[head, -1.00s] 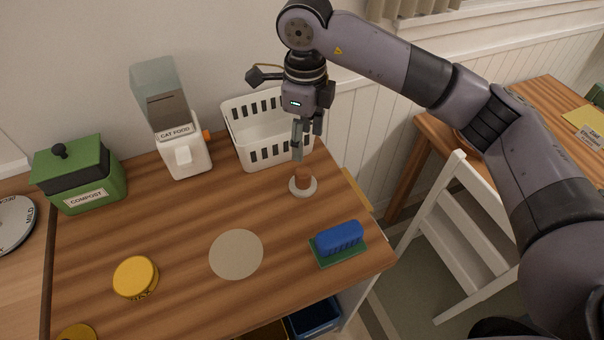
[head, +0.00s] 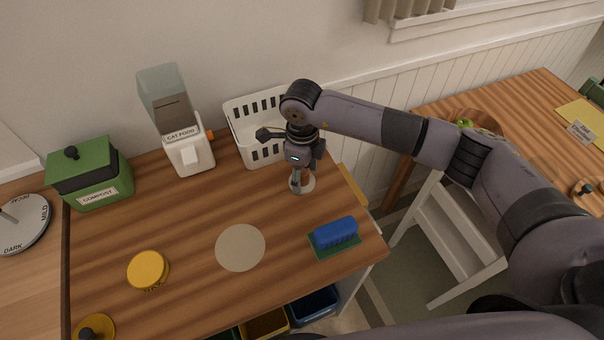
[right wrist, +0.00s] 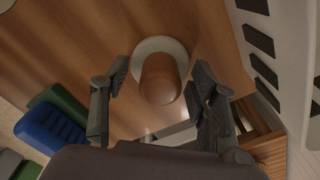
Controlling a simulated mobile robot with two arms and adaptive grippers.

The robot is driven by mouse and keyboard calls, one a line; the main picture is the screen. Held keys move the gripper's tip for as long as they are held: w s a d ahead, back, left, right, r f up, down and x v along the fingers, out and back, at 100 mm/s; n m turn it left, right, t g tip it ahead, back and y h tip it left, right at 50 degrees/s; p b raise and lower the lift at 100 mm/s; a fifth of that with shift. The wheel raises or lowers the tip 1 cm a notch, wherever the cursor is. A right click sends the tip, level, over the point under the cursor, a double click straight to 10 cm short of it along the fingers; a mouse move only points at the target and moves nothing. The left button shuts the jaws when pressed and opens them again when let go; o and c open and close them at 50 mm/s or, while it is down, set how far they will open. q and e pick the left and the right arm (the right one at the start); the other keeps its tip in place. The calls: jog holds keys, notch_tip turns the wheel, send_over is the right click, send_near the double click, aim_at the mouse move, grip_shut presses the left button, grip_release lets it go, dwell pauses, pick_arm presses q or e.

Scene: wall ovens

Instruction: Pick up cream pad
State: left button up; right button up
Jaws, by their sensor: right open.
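A round cream pad (head: 306,187) with a brown knob on top stands on the wooden counter, in front of the white basket. It also shows in the right wrist view as a pale disc (right wrist: 152,45) under the brown knob (right wrist: 160,80). My right gripper (head: 298,181) points down over it, open, with its fingers on either side of the knob. In the right wrist view a gap shows between the knob and the fingers. My left gripper is not in view. A flat beige disc (head: 240,247) lies on the counter nearer the front.
A white basket (head: 252,148) stands close behind my right gripper. A blue brush (head: 335,232) lies on a green base near the counter's right edge. A cat food dispenser (head: 186,155), a green compost box (head: 91,185) and a yellow lid (head: 148,269) stand to the left.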

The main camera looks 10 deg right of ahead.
jog(key=c, duration=1.2)
jog(key=shift+r, duration=0.1)
jog(key=shift+c, duration=0.4)
jog(key=shift+r+b, duration=0.3)
jog(key=shift+r, duration=0.2)
notch_tip(320, 180, up, 19)
jog(key=b, duration=0.5)
jog(key=shift+f, duration=0.1)
